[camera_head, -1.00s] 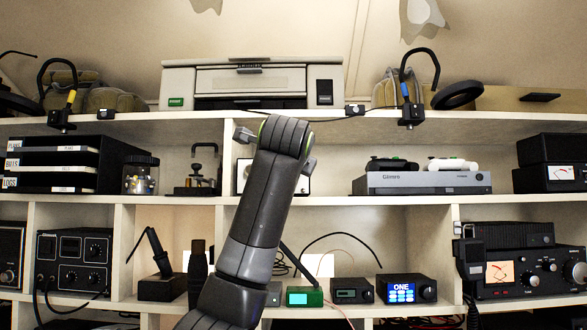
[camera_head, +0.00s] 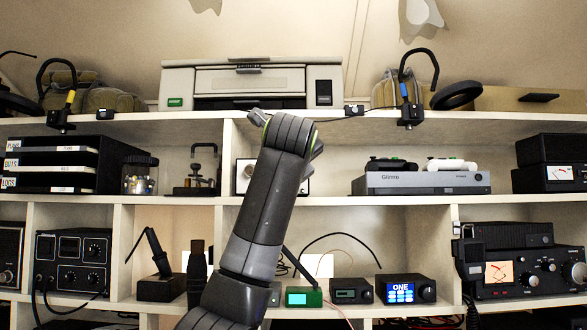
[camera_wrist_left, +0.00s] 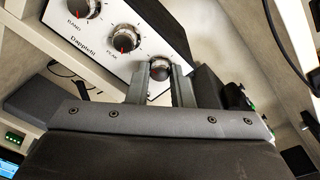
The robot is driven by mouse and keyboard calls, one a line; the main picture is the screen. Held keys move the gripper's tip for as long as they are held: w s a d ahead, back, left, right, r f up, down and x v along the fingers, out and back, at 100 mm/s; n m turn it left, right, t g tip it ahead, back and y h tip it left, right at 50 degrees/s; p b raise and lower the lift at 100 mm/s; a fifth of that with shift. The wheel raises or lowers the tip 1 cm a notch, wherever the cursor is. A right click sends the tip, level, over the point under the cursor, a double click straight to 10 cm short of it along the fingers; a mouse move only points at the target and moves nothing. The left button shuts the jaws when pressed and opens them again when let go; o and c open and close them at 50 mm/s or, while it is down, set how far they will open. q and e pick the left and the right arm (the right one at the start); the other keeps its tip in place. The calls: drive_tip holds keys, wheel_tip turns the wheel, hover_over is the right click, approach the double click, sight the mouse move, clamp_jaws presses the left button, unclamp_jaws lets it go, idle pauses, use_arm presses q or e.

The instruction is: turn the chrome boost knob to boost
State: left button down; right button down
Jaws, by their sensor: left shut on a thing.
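The chrome knob (camera_wrist_left: 159,68) sits on the white front panel (camera_wrist_left: 123,64) of a dark-cased unit in the left wrist view. My left gripper (camera_wrist_left: 161,76) is shut on the knob, one finger on each side. The panel looks tilted in this view. Two more knobs with red marks, the band knob (camera_wrist_left: 84,8) and the peak knob (camera_wrist_left: 125,39), are on the same panel. In the head view my left arm covers most of the unit; a strip of its white face (camera_head: 243,178) shows on the middle shelf. The chrome knob's pointer and labels cannot be made out. My right gripper is out of view.
A grey console (camera_head: 423,183) with two controllers stands to the right on the same shelf. A key-like device (camera_head: 197,174) and a jar (camera_head: 139,177) stand to the left. A printer-like machine (camera_head: 252,82) is on the shelf above. Shelf space right of the unit is free.

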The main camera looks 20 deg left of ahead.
use_arm(q)
drive_tip(key=c, duration=1.3)
unclamp_jaws()
drive_tip(key=b+v, duration=0.8)
drive_tip(key=v, duration=0.9)
drive_tip(key=shift+s, duration=0.2)
